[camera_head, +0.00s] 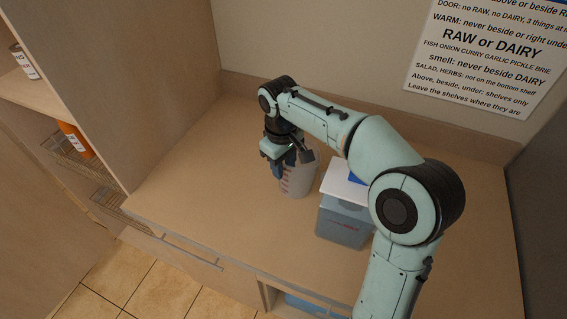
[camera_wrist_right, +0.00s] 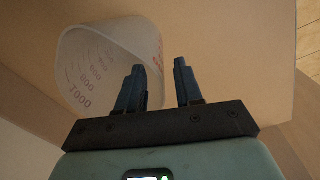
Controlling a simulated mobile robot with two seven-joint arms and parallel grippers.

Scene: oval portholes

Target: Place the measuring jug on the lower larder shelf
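The measuring jug (camera_head: 298,183) is a translucent pale jug with reddish marks, standing on the wooden worktop. In the right wrist view the jug (camera_wrist_right: 88,72) shows at upper left with printed numbers. My right gripper (camera_head: 287,162) is over the jug's near side from above. In the wrist view its two dark fingers (camera_wrist_right: 158,82) are apart, one overlapping the jug and one clear to the right of it. The jug's wall edge shows between them; I cannot tell whether either finger touches it. The lower larder shelf cannot be made out for sure. My left gripper is out of view.
A grey-blue box with a white lid (camera_head: 345,215) stands right of the jug, under my right arm. At far left, a wooden shelf (camera_head: 40,98) holds a jar (camera_head: 24,62); a wire basket (camera_head: 88,165) holds an orange item. A tall panel (camera_head: 160,90) separates them from the worktop.

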